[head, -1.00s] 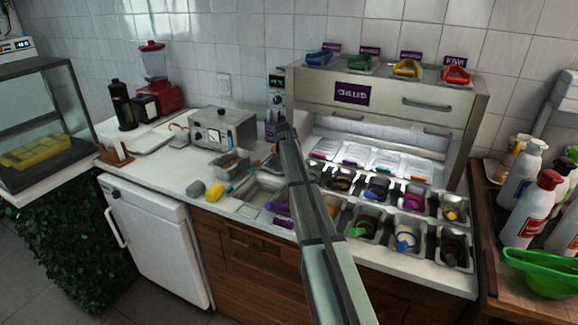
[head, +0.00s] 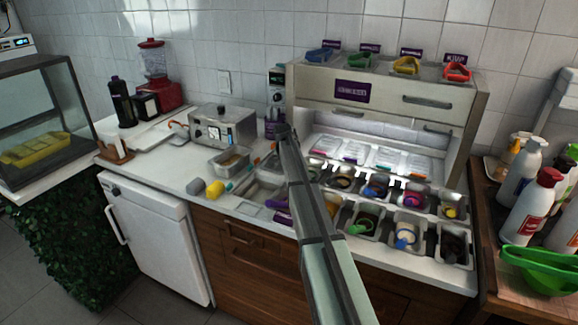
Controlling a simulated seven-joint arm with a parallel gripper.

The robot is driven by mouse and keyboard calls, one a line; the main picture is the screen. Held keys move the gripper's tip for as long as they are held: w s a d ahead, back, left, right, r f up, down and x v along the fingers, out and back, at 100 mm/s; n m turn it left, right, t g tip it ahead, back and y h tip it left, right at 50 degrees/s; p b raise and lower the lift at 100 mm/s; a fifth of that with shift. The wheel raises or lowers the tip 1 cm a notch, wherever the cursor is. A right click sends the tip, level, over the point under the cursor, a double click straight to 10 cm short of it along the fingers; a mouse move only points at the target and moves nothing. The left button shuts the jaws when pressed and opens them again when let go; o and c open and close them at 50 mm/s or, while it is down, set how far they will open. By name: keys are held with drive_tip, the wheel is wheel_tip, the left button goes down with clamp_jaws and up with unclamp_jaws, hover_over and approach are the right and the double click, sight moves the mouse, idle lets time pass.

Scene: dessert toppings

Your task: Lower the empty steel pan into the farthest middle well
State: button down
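My arm crosses the middle of the head view, rising from the bottom edge to a dark joint near the grey appliance. My gripper does not show; the arm appears to hide it. A small steel pan (head: 231,160) sits in front of the grey appliance on the counter, and its inside looks beige; I cannot tell whether it is the empty pan. The topping station has rows of steel wells with colored scoops or toppings, such as the one with a magenta ring (head: 413,200) and a dark-filled one (head: 455,246). The arm covers part of the wells' left side.
The grey appliance (head: 222,128) stands behind the small pan. A yellow-and-grey item (head: 214,189) lies near the counter's front edge. The chilled cabinet (head: 384,98) rises behind the wells.

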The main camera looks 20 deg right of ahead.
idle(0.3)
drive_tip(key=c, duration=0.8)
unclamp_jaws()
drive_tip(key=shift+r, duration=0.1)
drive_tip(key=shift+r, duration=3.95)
